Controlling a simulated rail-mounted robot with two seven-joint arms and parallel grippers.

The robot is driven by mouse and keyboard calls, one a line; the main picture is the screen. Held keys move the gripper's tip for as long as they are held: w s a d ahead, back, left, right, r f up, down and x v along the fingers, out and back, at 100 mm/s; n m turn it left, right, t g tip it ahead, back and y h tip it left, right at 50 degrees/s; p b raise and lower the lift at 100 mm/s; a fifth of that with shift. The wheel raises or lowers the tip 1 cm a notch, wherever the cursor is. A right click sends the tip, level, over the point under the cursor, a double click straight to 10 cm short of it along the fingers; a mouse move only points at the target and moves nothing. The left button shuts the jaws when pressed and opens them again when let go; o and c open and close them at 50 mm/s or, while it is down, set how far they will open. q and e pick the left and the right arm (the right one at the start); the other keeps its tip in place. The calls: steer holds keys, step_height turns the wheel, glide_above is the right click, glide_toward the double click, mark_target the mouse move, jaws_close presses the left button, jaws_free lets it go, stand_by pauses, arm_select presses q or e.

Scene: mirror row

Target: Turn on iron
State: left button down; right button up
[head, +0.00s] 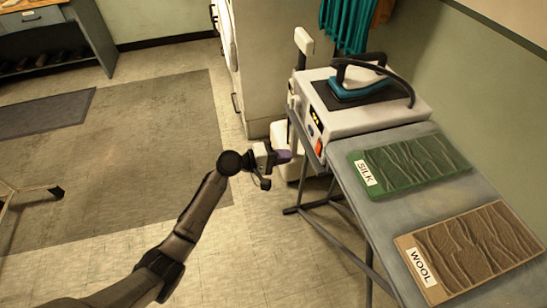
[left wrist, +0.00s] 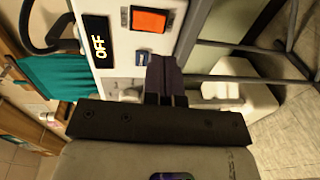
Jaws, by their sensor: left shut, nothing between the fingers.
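The iron (head: 360,84), teal and white, rests on top of a white base station (head: 375,118) at the far end of the ironing table. The station's front panel has a red-orange rocker switch (head: 319,147), which also shows in the left wrist view (left wrist: 149,19). Beside it is a dark display (left wrist: 98,42) reading OFF in yellow. My left gripper (head: 284,156) is shut and empty, left of the panel in the head view. In the left wrist view its fingertips (left wrist: 163,60) are close to the panel, beside a small blue mark. I cannot tell whether they touch it.
A green SILK board (head: 415,160) and a brown WOOL board (head: 475,250) lie on the grey table (head: 379,222). Table legs and a white object (head: 290,140) stand near my left gripper. A white machine stands behind. The floor at left is mostly open.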

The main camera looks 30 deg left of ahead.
mark_target(318, 148)
arm_select(q)
steer(key=b+x, duration=0.1)
steer(key=x, duration=0.7)
steer(key=shift+f, duration=0.1)
steer(key=shift+w+d+f+b, duration=0.1)
steer(key=shift+f+b, duration=0.1)
steer(key=shift+b, duration=0.45)
steer(key=shift+r, duration=0.1)
